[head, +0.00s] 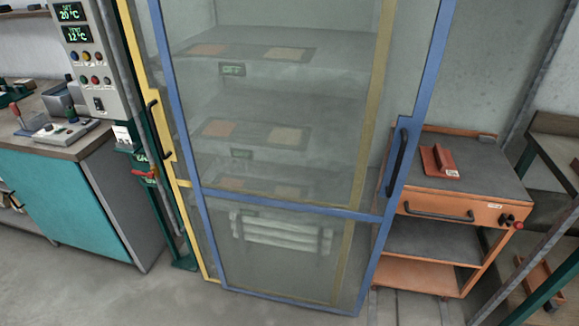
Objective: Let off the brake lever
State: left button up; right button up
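An orange cart (436,205) with a grey top stands at the right, beside the glazed cabinet. A small dark lever with a red knob (517,225) sticks out at the right end of the cart's front, by the drawer; it may be the brake lever. Its exact position is too small to tell. A red-handled valve (145,173) is on the green post at the left. Neither of my grippers is in view.
Blue-framed (290,205) and yellow-framed (132,75) glazed doors with black handles front the cabinet. A red block-like object (438,162) lies on the cart top. A workbench (75,215) stands left, a dark rack (550,150) right. The foreground floor is mostly clear.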

aim_at(517, 226)
jog(key=z, duration=1.6)
